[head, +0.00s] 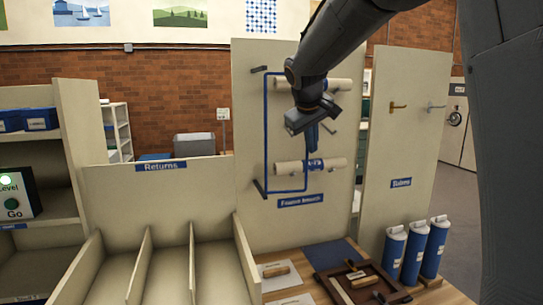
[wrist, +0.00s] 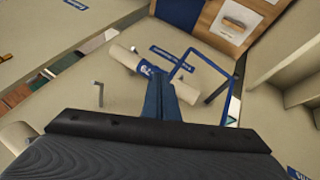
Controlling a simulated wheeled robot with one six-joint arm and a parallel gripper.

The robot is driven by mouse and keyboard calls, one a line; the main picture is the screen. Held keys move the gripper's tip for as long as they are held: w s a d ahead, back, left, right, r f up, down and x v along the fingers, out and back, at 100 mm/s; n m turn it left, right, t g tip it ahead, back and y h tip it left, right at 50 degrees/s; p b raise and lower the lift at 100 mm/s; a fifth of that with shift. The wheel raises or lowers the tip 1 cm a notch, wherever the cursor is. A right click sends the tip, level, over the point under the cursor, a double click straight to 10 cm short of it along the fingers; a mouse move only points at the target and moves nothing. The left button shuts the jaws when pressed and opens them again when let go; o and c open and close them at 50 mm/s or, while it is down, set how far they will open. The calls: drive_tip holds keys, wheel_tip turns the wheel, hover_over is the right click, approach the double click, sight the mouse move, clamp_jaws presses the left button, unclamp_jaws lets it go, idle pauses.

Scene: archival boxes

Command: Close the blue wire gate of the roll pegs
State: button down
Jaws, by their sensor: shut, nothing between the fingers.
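The blue wire gate (head: 265,130) is a tall rectangular loop at the left of the peg panel, by two dark brackets. It stands across the left part of the paper rolls; its exact angle to the panel is hard to tell. It also shows in the wrist view (wrist: 212,60). The upper roll (head: 342,87) and lower roll (head: 287,168), which has a blue band, lie level on the panel. My gripper (head: 311,148) points down in front of the panel, shut and empty, between the rolls' heights. Its blue fingers (wrist: 167,85) appear close to the gate's free side; contact is unclear.
A Returns bin (head: 160,167) with dividers stands left. A second panel (head: 402,150) with hooks stands right, above several blue bottles (head: 412,255). A wooden tray (head: 345,280) lies on the table below. The floor at the right is clear.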

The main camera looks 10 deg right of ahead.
drive_tip(key=shift+w+d, duration=0.2)
drive_tip(key=shift+w, duration=0.8)
drive_tip(key=s+d+r+b, duration=0.3)
drive_tip(key=s+r, duration=0.5)
drive_tip(key=s, duration=0.1)
drive_tip(key=s+a+f+m+g+y, duration=0.15)
drive_tip(key=s+f, duration=0.35)
drive_tip(key=f, duration=0.5)
drive_tip(key=s+a+f+g, duration=0.1)
drive_tip(key=s+a+f, duration=0.3)
drive_tip(key=f, duration=0.7)
drive_tip(key=s+a+f+m+g+y, duration=0.1)
drive_tip(key=s+f, duration=0.5)
drive_tip(key=f, duration=0.4)
drive_tip(key=s+a+f+m+g, duration=0.1)
drive_tip(key=s+f, duration=0.7)
drive_tip(key=s, duration=0.3)
drive_tip(key=shift+a+f+g+y, duration=0.2)
drive_tip(key=shift+f+g+y, duration=0.05)
drive_tip(key=shift+g+y, duration=0.1)
